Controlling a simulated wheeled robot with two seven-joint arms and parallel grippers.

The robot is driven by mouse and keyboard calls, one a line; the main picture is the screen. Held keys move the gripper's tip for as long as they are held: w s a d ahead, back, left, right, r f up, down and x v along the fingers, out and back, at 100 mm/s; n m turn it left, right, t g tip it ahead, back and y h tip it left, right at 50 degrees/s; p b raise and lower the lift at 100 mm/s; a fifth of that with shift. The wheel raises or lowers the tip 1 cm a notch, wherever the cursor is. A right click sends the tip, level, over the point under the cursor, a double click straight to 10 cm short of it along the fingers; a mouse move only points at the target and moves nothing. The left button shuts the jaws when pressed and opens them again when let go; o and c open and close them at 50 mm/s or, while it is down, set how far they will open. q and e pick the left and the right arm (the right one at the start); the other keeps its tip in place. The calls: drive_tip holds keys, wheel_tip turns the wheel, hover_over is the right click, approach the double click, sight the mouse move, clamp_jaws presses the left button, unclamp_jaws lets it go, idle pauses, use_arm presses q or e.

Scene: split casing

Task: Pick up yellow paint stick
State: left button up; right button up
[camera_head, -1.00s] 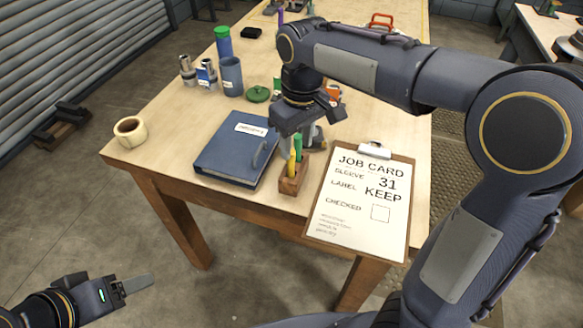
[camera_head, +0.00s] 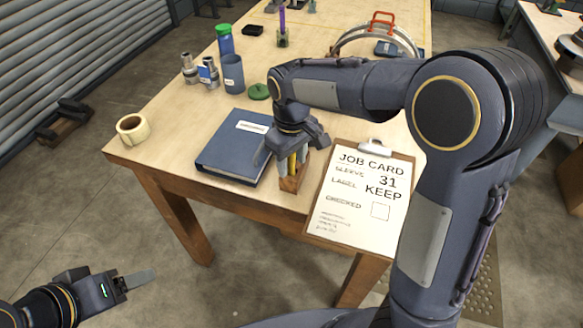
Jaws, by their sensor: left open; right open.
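The yellow paint stick (camera_head: 292,165) stands upright in a small wooden holder (camera_head: 290,184) near the front edge of the table. Only a short part of it shows below my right gripper; its top is hidden. A green stick stands beside it, mostly covered. My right gripper (camera_head: 287,164) points down over the holder with its jaws open, its fingers low around the sticks. I cannot tell whether a finger touches the yellow stick. My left gripper (camera_head: 138,280) is open and empty, off the table at the lower left.
A blue binder (camera_head: 225,150) lies just left of the holder, and a clipboard with a job card (camera_head: 350,215) lies just right. A metal ring with a red handle (camera_head: 382,22) stands behind.

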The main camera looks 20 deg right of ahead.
clamp_jaws()
drive_tip(key=shift+r, duration=0.15)
